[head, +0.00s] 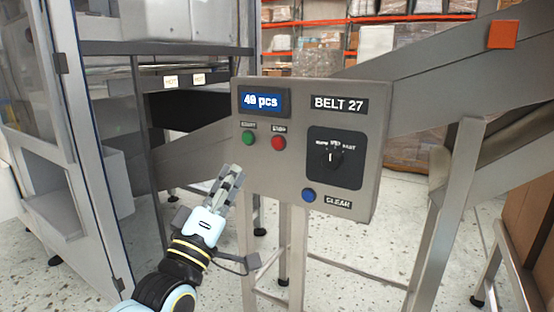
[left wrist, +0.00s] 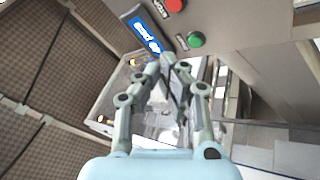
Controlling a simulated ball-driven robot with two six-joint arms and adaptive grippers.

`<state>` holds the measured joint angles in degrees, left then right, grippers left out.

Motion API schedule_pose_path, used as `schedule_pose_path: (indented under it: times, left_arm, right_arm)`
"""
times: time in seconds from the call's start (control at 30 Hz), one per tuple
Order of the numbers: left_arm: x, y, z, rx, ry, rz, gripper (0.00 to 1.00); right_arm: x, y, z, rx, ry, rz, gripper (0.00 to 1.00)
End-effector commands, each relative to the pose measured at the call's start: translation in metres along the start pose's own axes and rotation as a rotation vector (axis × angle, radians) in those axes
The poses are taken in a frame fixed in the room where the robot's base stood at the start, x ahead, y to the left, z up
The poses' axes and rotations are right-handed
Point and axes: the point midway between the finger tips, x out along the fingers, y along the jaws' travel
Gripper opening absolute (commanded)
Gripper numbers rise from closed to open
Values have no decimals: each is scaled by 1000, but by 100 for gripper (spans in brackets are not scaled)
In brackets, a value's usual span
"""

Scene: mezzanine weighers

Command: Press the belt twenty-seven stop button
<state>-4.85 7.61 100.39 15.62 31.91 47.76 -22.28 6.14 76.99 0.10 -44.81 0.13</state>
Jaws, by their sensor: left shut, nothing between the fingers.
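The grey control panel (head: 290,172) carries a "BELT 27" label and a blue display reading about "49 pcs". The red stop button (head: 278,143) sits under a small "STOP" label, right of the green start button (head: 248,138). In the left wrist view the red button (left wrist: 174,5) is at the top edge, with the green button (left wrist: 195,40) below it. My left gripper (head: 233,172) is shut and empty, below and left of the red button, apart from both buttons. Its fingertips also show in the left wrist view (left wrist: 168,62). My right gripper is not in view.
The panel also has a black rotary selector (head: 332,157) and a blue clear button (head: 308,195). A glass-sided machine frame (head: 75,130) stands at the left. A sloping metal conveyor (head: 440,62) runs behind the panel at the right.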

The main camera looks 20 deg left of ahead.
Motion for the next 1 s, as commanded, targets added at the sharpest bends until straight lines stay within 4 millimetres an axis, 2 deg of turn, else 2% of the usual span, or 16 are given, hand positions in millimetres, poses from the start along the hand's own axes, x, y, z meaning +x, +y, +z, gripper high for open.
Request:
schedule_pose_path:
  times: [0.1, 0.3, 0.77, 1.0]
  left_arm:
    - [13, 18, -9, -17, 54, 89, 0]
    - [20, 19, -8, -15, 67, 117, 0]
    - [24, 18, -7, -14, 67, 116, 0]
    - [43, 9, 2, -15, 67, 116, 0]
  right_arm:
    - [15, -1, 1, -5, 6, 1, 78]
    - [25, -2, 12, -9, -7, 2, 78]
    - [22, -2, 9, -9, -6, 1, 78]
    - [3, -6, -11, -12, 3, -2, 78]
